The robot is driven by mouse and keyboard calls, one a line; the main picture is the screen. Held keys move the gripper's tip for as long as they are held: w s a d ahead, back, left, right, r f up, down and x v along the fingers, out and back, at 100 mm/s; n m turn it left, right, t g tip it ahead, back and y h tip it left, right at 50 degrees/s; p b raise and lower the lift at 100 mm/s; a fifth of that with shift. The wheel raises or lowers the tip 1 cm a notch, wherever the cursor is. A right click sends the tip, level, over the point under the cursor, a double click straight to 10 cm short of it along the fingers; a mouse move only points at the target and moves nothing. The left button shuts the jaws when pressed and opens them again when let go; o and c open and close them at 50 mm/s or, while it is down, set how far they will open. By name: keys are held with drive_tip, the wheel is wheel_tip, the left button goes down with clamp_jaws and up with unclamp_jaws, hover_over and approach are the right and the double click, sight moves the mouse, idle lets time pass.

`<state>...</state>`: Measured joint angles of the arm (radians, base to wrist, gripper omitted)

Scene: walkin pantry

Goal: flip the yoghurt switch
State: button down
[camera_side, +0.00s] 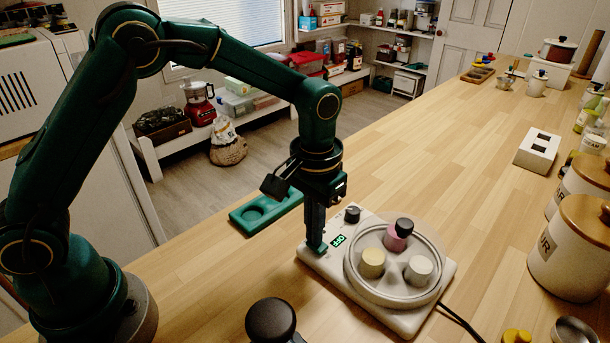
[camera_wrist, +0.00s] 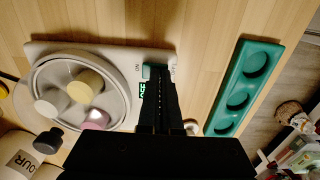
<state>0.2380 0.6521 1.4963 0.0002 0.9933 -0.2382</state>
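The yoghurt maker is a white base unit (camera_side: 386,320) on the wooden counter, with a round dish (camera_side: 390,296) holding a yellowish, a white and a pink cup. A small green display (camera_side: 339,240) on it appears to read OFF. The teal switch (camera_wrist: 154,72) is beside the display, with small labels at its two ends. My gripper (camera_side: 316,245) points down with its fingertips at the switch. It also shows in the wrist view (camera_wrist: 158,82), its fingers together with nothing seen between them. The fingers partly hide the switch and display; whether they touch the switch is unclear.
A black round-topped object (camera_side: 271,320) is in front. Canisters (camera_side: 568,262) line the right side.

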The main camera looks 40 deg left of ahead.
drive_tip(key=shift+r, duration=3.5)
drive_tip(key=s+a+r+n+t, duration=0.1)
drive_tip(key=s+a+r+t, duration=0.15)
drive_tip(key=r, duration=0.25)
drive_tip(key=s+a+r+t, duration=0.1)
drive_tip(key=s+a+r, duration=0.15)
drive_tip(key=r, duration=0.25)
drive_tip(key=s+a+f+t, duration=0.1)
drive_tip(key=s+f, duration=0.1)
drive_tip(key=s, duration=0.3)
drive_tip(key=s+a+f+m+t, duration=0.1)
drive_tip(key=s+f, duration=0.2)
drive_tip(key=s, duration=0.2)
drive_tip(key=shift+s+a+f, duration=0.2)
drive_tip(key=shift+a, duration=0.15)
